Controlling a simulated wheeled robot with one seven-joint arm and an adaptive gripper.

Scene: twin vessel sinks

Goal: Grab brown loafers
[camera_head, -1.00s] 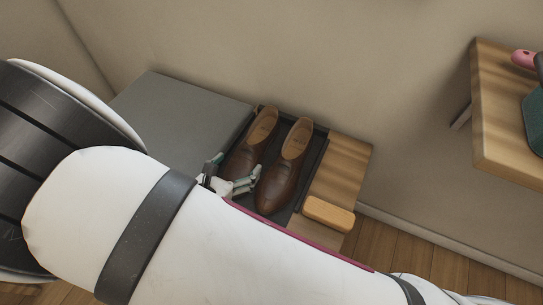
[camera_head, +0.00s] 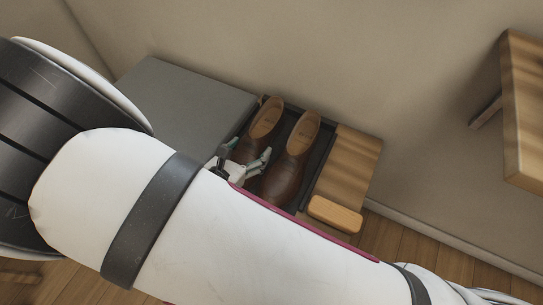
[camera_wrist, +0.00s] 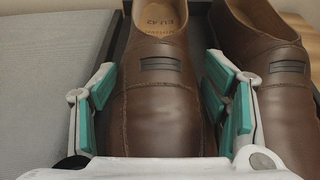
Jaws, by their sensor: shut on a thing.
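The brown loafers stand side by side in a dark tray (camera_head: 326,150), toes toward my arm. The left loafer (camera_head: 266,120) is partly hidden by my gripper in the head view. The right loafer (camera_head: 296,155) is beside it. In the wrist view the left loafer (camera_wrist: 158,100) lies between the green-padded fingers of my gripper (camera_wrist: 160,112), which is shut on its sides near the toe. The right loafer (camera_wrist: 270,70) is just outside the right finger. My gripper also shows in the head view (camera_head: 244,162).
A grey padded surface (camera_head: 185,100) adjoins the tray on the left. A wooden panel (camera_head: 347,165) and a light wooden block (camera_head: 335,214) are on its right. A wooden shelf (camera_head: 525,120) juts from the wall at the far right. Wooden floor shows below.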

